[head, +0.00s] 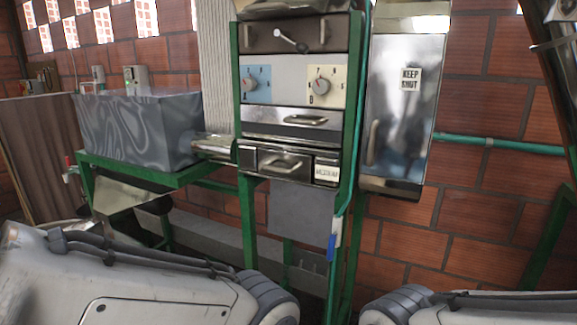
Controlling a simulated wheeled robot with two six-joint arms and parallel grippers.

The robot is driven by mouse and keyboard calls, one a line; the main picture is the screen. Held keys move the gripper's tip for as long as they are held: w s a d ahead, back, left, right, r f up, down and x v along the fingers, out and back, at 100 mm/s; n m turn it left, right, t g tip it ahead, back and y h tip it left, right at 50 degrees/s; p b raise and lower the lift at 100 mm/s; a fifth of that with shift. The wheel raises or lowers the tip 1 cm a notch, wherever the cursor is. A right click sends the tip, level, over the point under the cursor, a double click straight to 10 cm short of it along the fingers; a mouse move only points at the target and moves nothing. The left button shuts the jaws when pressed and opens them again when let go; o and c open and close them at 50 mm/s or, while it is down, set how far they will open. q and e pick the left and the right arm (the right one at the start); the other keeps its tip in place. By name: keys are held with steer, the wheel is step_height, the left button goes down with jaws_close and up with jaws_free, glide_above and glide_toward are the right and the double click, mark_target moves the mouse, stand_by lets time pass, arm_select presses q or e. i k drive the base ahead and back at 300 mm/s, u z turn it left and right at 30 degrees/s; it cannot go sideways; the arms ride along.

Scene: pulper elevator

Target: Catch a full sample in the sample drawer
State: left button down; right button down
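A green-framed machine stands against the brick wall in the head view. Below its dial panel (259,95) is a wide metal drawer front (262,116) with a bar handle. Under it is a smaller, darker drawer front (267,169) with its own handle, beside a white label (326,173) too small to read surely. Both fronts look closed; I cannot tell which one is the sample drawer, and no sample shows. My two arms come in along the bottom, below the machine and nearer to me. Neither gripper's fingers are in view.
A grey bin (140,130) stands on a green frame at left, joined by a metal tube (214,146) to the machine. A metal cabinet (405,105) marked "KEEP SHUT" hangs at right. A green pipe (500,144) crosses the wall. A blue-handled item (331,247) hangs low.

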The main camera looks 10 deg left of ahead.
mark_target(294, 165)
steer(key=z, duration=1.1)
steer(key=i, duration=0.65)
steer(key=u, duration=2.25)
